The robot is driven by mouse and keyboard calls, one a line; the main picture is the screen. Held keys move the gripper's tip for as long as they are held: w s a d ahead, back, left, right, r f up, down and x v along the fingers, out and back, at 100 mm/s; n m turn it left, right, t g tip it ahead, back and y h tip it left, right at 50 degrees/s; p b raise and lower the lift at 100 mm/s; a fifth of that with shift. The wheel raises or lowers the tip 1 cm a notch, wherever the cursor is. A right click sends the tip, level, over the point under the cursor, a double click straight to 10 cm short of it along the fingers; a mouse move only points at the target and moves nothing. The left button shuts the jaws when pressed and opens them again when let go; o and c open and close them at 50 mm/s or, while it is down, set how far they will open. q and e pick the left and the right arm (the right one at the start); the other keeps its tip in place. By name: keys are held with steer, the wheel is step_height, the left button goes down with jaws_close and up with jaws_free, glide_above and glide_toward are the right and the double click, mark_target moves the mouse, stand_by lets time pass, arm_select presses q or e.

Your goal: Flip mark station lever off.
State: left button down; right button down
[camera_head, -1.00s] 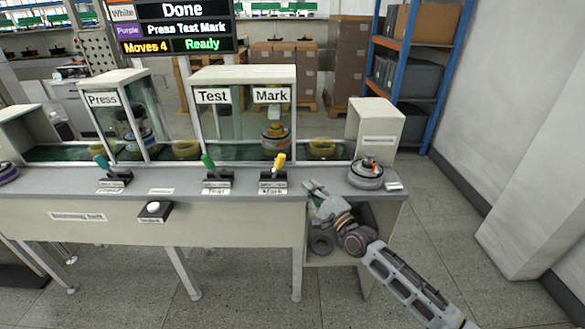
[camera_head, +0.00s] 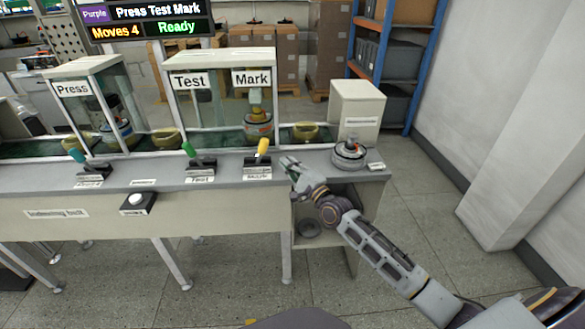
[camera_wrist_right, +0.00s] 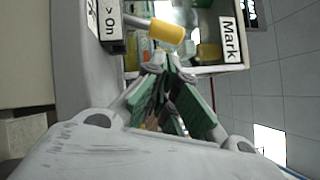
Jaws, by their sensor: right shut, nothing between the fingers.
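The mark station lever (camera_head: 262,148) has a yellow handle on a dark base at the bench front, under the "Mark" sign (camera_head: 251,78). In the head view its handle leans up and to the right. It also shows in the right wrist view (camera_wrist_right: 166,32), handle pointing right from a base labelled "On". My right gripper (camera_head: 287,163) is just right of the lever, apart from it in the head view. In the right wrist view its fingertips (camera_wrist_right: 168,56) are together, close to the yellow handle; whether they touch it I cannot tell. My left gripper is out of view.
A green-handled lever (camera_head: 191,152) stands left under "Test", and a teal-handled lever (camera_head: 80,158) under "Press". A white button (camera_head: 136,199) sits on the front edge. A round motor part (camera_head: 349,153) rests right of my gripper. A glass-sided station (camera_head: 220,100) stands behind.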

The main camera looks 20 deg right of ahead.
mark_target(261, 154)
steer(key=shift+w+a+r, duration=0.2)
steer(key=shift+w+a, duration=0.05)
steer(key=shift+w, duration=0.4)
steer(key=shift+x, duration=1.3)
steer(key=shift+b+x, duration=0.35)
steer(key=shift+x, duration=0.45)
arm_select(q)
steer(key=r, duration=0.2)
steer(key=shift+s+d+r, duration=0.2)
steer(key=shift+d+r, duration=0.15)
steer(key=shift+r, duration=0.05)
arm_select(e)
steer(key=shift+w+a, duration=0.1)
steer(key=shift+w, duration=0.2)
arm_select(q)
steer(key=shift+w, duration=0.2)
